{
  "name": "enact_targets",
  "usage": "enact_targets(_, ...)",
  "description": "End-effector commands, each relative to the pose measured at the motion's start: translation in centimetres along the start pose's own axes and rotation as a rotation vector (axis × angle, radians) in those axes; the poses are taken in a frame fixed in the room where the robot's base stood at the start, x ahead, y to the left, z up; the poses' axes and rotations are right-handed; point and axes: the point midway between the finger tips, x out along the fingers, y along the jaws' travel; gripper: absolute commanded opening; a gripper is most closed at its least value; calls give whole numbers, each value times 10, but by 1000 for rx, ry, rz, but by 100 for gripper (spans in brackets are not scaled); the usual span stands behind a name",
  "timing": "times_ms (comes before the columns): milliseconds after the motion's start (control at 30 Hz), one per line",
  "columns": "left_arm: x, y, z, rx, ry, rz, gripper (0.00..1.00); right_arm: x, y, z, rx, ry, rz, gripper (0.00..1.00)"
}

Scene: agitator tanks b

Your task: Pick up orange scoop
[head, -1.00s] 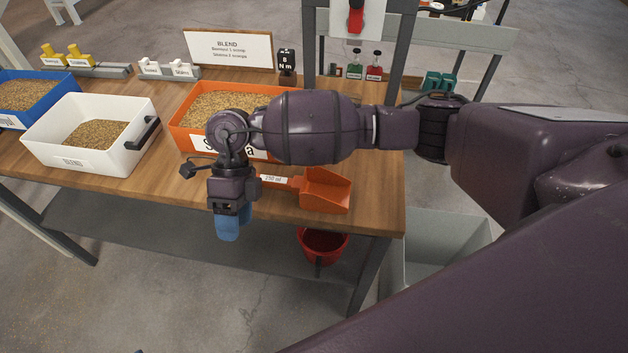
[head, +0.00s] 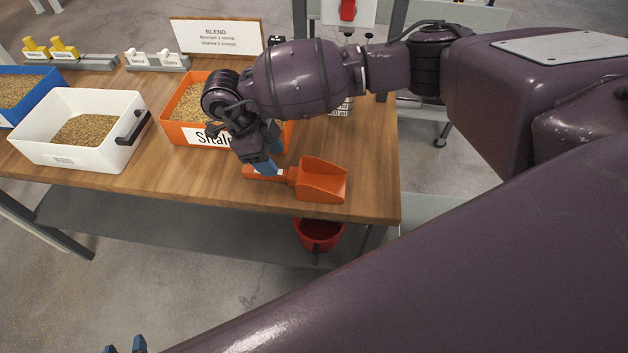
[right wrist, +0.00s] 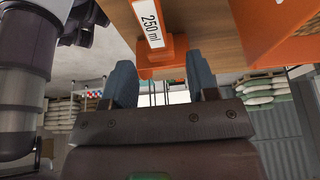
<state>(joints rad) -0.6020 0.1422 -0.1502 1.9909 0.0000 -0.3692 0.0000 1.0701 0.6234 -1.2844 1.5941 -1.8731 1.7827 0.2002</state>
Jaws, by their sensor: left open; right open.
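The orange scoop (head: 320,181) lies on the wooden table near its front right edge, its handle pointing left. In the right wrist view its handle (right wrist: 158,52), with a "250 ml" label, appears between the blue fingertips. My right gripper (head: 265,167) is open at the handle and covers part of it in the head view; it also shows in the right wrist view (right wrist: 161,78). I cannot tell whether the fingers touch the handle. My left gripper (head: 125,346) is open at the bottom left, only its blue fingertips showing, away from the table.
An orange bin of grain (head: 180,133) stands behind the scoop. A white blend bin (head: 125,155) and a blue bin (head: 52,82) stand to the left. A red bucket (head: 319,236) sits under the table.

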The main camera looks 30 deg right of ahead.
Motion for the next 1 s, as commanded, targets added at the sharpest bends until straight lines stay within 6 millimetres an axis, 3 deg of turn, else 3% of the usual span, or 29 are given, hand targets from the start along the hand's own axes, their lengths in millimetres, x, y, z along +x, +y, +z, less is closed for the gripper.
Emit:
enact_targets(400,-2,0,-12,0,13,0,48,45,3,-8,0,1,2,53)
enact_targets(700,-2,0,-11,0,12,0,48,51,2,-8,0,0,1,52)
enact_targets(1000,-4,-1,-6,-1,1,-1,48,51,2,-8,-1,0,1,6)
